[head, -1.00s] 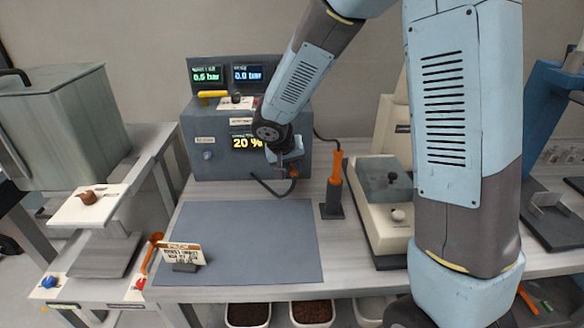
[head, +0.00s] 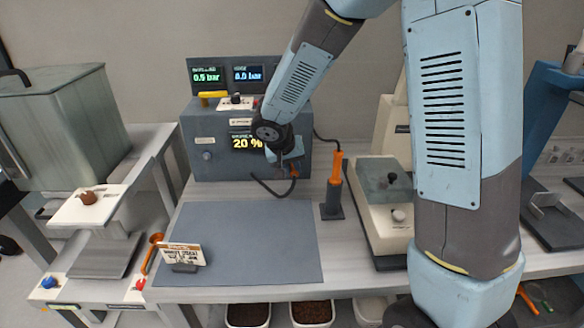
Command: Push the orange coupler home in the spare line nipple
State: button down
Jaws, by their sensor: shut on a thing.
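My gripper (head: 287,163) is at the front right of the grey control box (head: 213,160), low and close to its face. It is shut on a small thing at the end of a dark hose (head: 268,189). A little orange (head: 294,169) shows beside the fingers, which looks like the coupler. The hose loops down to the table from there. The spare line nipple is hidden behind my gripper and wrist, so I cannot tell how the coupler sits against it.
An orange-handled tool (head: 336,168) stands upright in a dark holder (head: 331,205) just right of my gripper. A beige machine (head: 385,235) stands further right. A grey mat (head: 245,240) with a small sign card (head: 184,255) lies in front. A yellow lever (head: 213,94) tops the box.

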jog(key=shift+w, duration=1.5)
dwell(0.3)
jog(key=c, duration=0.9)
grip_release()
jog(key=shift+c, duration=0.2)
jog(key=v, duration=1.3)
jog(key=shift+r, duration=0.3)
jog(key=shift+s, duration=0.15)
jog(key=s+d+r+y, duration=0.1)
jog(key=s+d+r, duration=0.2)
jog(key=s+d, duration=0.4)
jog(key=s+d+r+y, duration=0.1)
jog(key=s+d+r, duration=0.2)
jog(key=s+d, duration=0.4)
jog(key=s+d+r+t+y, duration=0.1)
jog(key=s+d+r, duration=0.3)
jog(key=s+d, duration=0.3)
jog(key=shift+s, duration=1.2)
